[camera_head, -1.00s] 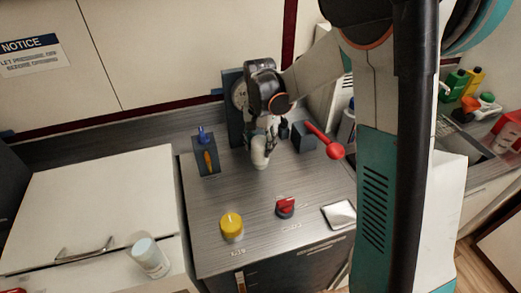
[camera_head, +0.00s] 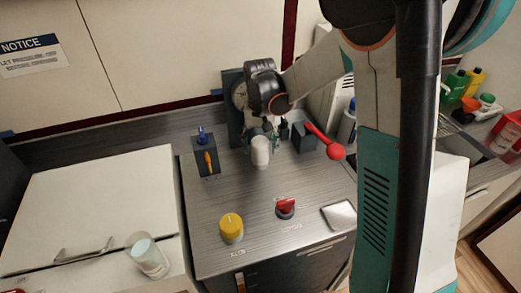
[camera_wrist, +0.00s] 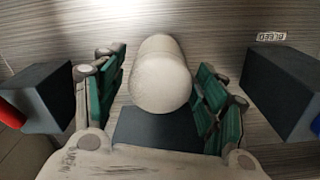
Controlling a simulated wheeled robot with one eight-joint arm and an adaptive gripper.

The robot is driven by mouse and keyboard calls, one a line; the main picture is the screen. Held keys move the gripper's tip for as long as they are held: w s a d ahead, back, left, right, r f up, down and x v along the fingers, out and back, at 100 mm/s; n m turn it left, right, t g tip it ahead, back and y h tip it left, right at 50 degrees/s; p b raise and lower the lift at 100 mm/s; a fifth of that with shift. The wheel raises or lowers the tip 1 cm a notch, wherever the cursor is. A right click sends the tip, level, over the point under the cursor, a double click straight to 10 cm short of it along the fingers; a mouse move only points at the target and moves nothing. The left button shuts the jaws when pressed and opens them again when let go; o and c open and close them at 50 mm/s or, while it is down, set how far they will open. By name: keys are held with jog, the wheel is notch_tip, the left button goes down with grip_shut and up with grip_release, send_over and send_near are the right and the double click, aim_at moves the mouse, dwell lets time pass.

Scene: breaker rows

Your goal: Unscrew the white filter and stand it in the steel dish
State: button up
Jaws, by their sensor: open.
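The white filter (camera_head: 260,152) is a pale cylinder low in front of the dark gauge panel (camera_head: 232,108). In the wrist view the filter (camera_wrist: 160,78) points its round end toward the camera. My gripper (camera_wrist: 163,82) is open, with one green-padded finger on each side of the filter. A narrow gap shows at the left; at the right I cannot tell whether the finger touches. In the head view my gripper (camera_head: 262,137) is partly hidden by my wrist. The steel dish (camera_head: 340,215) looks square, shallow and empty at the counter's front right.
A red-knobbed lever (camera_head: 335,152) stands close right of my gripper. A dark block with a blue and orange fitting (camera_head: 206,158) is at left. A yellow knob (camera_head: 231,226) and a red knob (camera_head: 285,207) stand in front. A clear cup (camera_head: 149,255) is at far left.

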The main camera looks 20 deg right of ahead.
jog(key=m, duration=1.8)
jog(key=shift+b, duration=0.3)
